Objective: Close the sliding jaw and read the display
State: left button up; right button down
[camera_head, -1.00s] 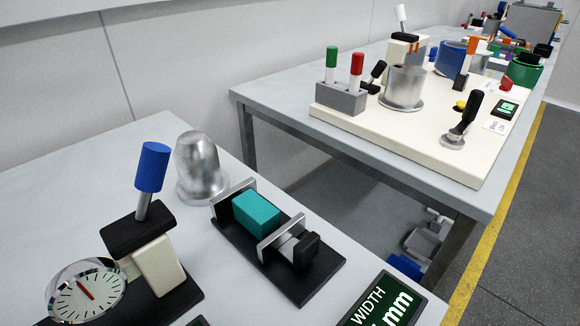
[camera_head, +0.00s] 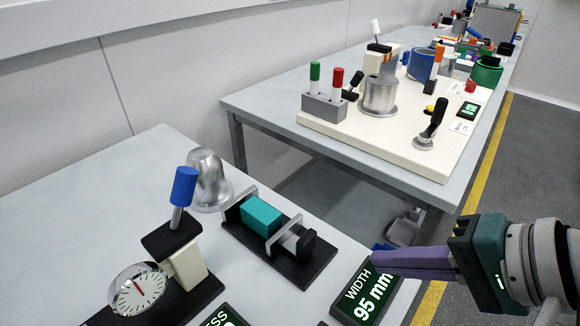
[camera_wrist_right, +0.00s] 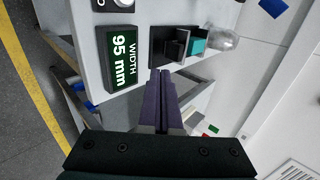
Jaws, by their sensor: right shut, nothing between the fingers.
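The sliding jaw (camera_head: 283,238) is a grey plate with a black grip block (camera_head: 302,242) on a black base (camera_head: 300,270). It stands at the right side of a teal block (camera_head: 261,216); I cannot tell if they touch. A fixed grey jaw is on the block's far left side. The width display (camera_head: 367,290) reads "WIDTH 95 mm"; it also shows in the right wrist view (camera_wrist_right: 122,60). My right gripper (camera_head: 374,260) has purple fingers, shut and empty, over the display's right part. In the wrist view its fingertips point toward the black grip. My left gripper is not in view.
A dial gauge (camera_head: 138,290) with a blue-handled lever (camera_head: 183,187) stands at the left. A silver dome (camera_head: 208,180) is behind the slide. A second table (camera_head: 240,103) at the back carries several fixtures. An open gap separates the tables.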

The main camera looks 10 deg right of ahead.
aim_at(310, 245)
jog(key=b+x, duration=0.1)
jog(key=x, duration=0.5)
jog(key=shift+f, duration=0.1)
jog(key=w+a, duration=0.2)
jog(key=shift+w, duration=0.3)
jog(key=shift+w+a, duration=0.3)
jog(key=shift+w+a, duration=1)
jog(key=shift+w, duration=0.25)
